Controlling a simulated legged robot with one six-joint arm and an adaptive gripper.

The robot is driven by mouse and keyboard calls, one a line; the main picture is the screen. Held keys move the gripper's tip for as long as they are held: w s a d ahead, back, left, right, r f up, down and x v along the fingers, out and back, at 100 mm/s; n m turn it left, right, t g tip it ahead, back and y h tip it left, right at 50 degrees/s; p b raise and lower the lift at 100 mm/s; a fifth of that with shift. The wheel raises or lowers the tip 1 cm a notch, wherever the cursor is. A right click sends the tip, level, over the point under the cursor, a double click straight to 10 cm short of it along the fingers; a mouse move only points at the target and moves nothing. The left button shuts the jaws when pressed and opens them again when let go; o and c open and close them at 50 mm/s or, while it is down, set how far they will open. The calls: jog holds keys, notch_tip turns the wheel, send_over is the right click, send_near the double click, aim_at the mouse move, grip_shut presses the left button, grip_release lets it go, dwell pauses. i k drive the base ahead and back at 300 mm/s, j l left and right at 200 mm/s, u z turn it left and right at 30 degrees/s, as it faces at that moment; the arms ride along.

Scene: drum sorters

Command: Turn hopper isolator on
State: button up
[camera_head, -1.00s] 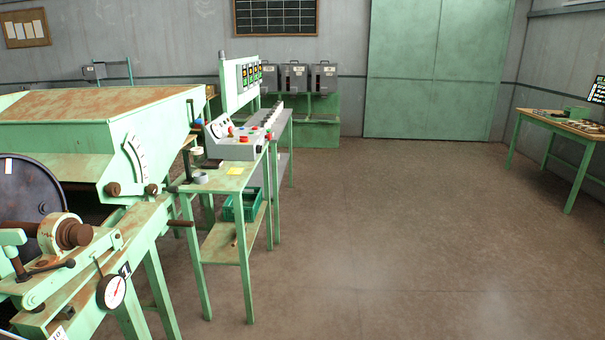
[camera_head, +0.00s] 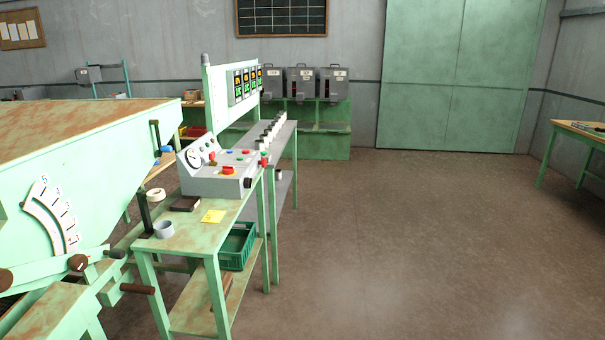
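Three grey switch boxes stand in a row on a green bench (camera_head: 318,144) against the back wall: a left box (camera_head: 273,82), a middle box (camera_head: 300,82) and a right box (camera_head: 333,84). Each has a small pale label and a dark slot with a reddish part on its front. The labels are too small to read, so I cannot tell which, if any, is the hopper isolator. Another small grey box (camera_head: 88,75) is on a blue-green frame at the back left. Its lettering and handle position cannot be made out. My gripper is not in view.
A green machine (camera_head: 75,150) with a numbered scale fills the left. Beside it stand a green table (camera_head: 190,238), a control console (camera_head: 212,182) and a display panel (camera_head: 222,95). Open floor (camera_head: 400,235) lies to the right, up to green doors (camera_head: 455,75). Another table (camera_head: 580,132) is at the right edge.

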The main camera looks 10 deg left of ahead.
aim_at(227, 170)
jog(key=i, duration=0.75)
jog(key=i+l+u, duration=0.1)
jog(key=i, duration=0.6)
jog(key=i+j+u, duration=0.25)
jog(key=i+u, duration=0.15)
jog(key=i, duration=0.35)
jog(key=i+u, duration=0.4)
jog(key=i, duration=0.35)
jog(key=i+j+z, duration=0.1)
jog(key=i+j, duration=0.3)
jog(key=i, duration=0.15)
